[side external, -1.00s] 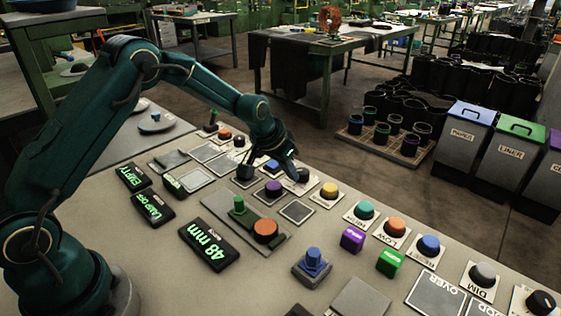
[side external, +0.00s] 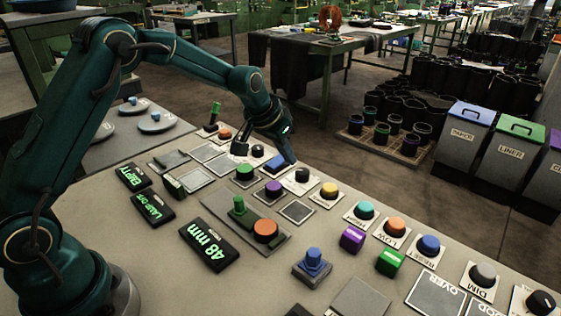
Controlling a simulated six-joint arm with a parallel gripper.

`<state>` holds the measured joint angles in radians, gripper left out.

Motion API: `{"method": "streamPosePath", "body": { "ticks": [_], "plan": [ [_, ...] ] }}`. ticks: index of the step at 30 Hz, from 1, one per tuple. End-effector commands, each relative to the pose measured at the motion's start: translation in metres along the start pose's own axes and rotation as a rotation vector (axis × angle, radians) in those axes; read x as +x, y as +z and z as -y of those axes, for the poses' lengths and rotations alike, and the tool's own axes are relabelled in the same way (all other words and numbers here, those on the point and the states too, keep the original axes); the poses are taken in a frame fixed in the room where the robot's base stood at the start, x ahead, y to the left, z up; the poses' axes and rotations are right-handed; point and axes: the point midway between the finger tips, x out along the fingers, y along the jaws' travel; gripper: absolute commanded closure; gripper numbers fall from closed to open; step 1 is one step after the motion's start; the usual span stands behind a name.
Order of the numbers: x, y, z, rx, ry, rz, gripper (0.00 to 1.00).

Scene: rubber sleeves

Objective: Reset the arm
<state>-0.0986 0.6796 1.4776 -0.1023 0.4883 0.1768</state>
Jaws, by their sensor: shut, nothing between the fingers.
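My gripper (side external: 268,156) is at the end of the teal arm, raised over the far part of the control panel (side external: 165,232). Its dark fingers are shut with nothing between them. A green button (side external: 244,172) and a purple button (side external: 273,188) sit just in front of it. The displays read "EMPTY" (side external: 133,176), "LAMP OFF" (side external: 153,208) and "48 mm" (side external: 208,243).
An orange button (side external: 265,230) and a blue stepped knob (side external: 312,264) stand nearer on the panel, with several coloured buttons to the right. Lidded bins (side external: 466,135) and a pallet of dark sleeves (side external: 380,145) are on the floor beyond. The air above the panel is free.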

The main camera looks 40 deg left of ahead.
Motion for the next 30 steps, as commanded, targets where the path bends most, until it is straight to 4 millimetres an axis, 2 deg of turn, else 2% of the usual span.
{"method": "streamPosePath", "body": {
  "ticks": [4, 14, 17, 21, 23, 26, 30],
  "plan": [
    [-0.01, -0.005, 0.0, 0.0, -0.001, -0.002, 1.0],
    [-0.012, -0.006, -0.001, 0.002, 0.0, -0.003, 1.0],
    [-0.025, -0.017, -0.002, 0.007, -0.001, -0.041, 1.0],
    [-0.069, -0.035, -0.008, 0.024, -0.003, -0.127, 1.0],
    [-0.092, -0.036, -0.011, 0.032, -0.003, -0.158, 1.0],
    [-0.128, -0.029, -0.017, 0.042, -0.002, -0.191, 1.0],
    [-0.171, -0.006, -0.024, 0.049, 0.002, -0.215, 1.0]
  ]
}}
